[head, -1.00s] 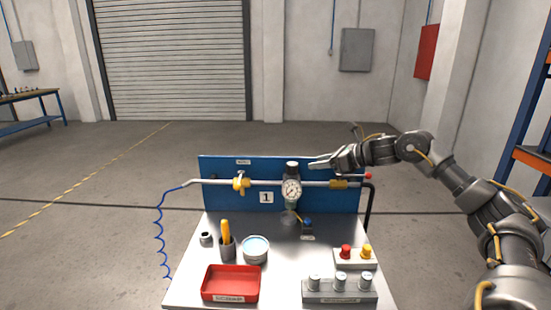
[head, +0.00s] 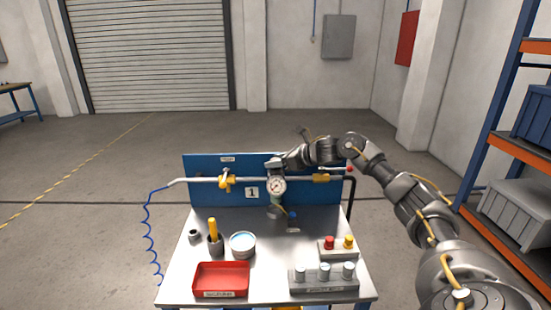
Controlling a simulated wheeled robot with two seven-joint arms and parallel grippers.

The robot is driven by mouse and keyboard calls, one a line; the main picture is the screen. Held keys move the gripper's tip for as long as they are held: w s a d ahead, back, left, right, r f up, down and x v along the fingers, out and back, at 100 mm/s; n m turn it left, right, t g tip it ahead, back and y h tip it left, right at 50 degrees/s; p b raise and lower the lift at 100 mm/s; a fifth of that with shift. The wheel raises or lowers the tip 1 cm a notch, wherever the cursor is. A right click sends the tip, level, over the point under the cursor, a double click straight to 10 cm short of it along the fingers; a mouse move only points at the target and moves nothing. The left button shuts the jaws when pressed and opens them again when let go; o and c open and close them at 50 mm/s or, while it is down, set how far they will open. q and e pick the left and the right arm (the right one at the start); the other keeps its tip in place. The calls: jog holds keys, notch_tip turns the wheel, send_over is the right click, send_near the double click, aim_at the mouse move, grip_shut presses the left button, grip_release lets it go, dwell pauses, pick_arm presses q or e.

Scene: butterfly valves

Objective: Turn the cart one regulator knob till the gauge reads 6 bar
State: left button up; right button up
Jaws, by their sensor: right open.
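The cart (head: 188,262) carries a blue back panel (head: 320,192) marked with a 1 plate (head: 251,193). A pipe runs across the panel. The round white gauge (head: 276,185) sits on the regulator in the middle of the pipe; its needle is too small to read. The dark regulator knob (head: 275,160) is on top, just above the gauge. My right gripper (head: 282,161) reaches in from the right at knob height. It is open, with its fingers at the knob; I cannot tell whether they touch it. My left gripper is not in view.
A yellow-handled valve (head: 227,179) is on the pipe to the left. On the cart top are a red tray (head: 221,279), a round tin (head: 242,245), a cup with a yellow-handled tool (head: 214,241), a button box (head: 338,248) and a grey block with knobs (head: 323,279).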

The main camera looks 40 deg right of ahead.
jog(key=shift+w+a+f, duration=0.1)
jog(key=shift+w, duration=0.1)
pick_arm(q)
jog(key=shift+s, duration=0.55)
pick_arm(e)
jog(key=c, duration=0.7)
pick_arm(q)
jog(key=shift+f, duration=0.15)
pick_arm(e)
jog(key=shift+f+m+h, duration=0.1)
jog(key=shift+m+h, duration=0.2)
jog(key=shift+h, duration=0.1)
